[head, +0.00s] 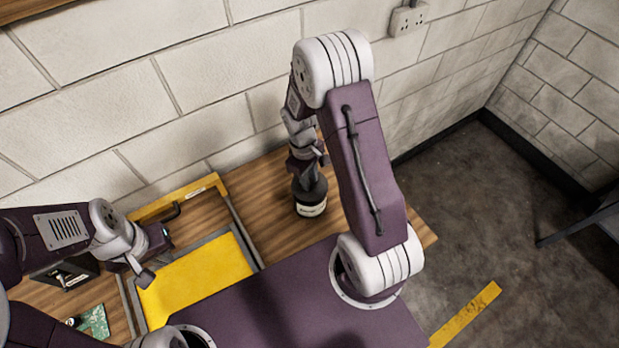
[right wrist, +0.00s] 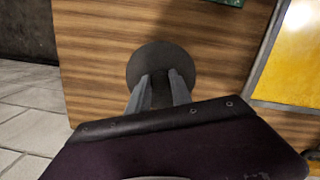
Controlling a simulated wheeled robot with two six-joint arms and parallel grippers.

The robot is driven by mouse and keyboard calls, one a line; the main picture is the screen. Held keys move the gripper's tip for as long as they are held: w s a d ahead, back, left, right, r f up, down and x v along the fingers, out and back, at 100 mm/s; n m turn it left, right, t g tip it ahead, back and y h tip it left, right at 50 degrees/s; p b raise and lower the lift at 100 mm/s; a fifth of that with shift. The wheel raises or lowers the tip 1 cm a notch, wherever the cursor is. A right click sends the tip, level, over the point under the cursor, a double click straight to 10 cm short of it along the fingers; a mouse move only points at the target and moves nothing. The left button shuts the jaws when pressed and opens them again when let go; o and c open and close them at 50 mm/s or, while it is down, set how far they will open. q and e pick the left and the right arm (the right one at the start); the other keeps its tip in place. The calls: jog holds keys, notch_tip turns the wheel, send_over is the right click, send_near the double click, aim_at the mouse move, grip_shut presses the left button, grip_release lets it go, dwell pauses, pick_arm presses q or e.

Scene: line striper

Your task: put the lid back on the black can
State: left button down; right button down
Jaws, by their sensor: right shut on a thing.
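The black can (head: 311,204) with a pale label stands upright on the wooden bench, close to the wall. My right gripper (head: 309,182) points down right over the can's top. In the right wrist view its two fingers (right wrist: 160,92) are shut on a dark knob at the near side of a round dark lid (right wrist: 160,60). The lid hides the can from above there. I cannot tell whether the lid is seated on the rim or just above it. My left gripper (head: 147,276) hangs over the left edge of the yellow panel, away from the can; its jaw opening is unclear.
A yellow panel (head: 200,283) in a grey frame lies left of the can, with a yellow bar (head: 178,198) behind it. A green board (head: 95,321) and a dark box (head: 66,272) are at the far left. Bare wood surrounds the can.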

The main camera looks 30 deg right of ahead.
dwell(0.3)
jog(key=c, duration=0.6)
grip_release()
jog(key=shift+r, duration=0.1)
notch_tip(320, 180, up, 7)
jog(key=p, duration=0.6)
jog(key=shift+p, duration=0.3)
grip_shut()
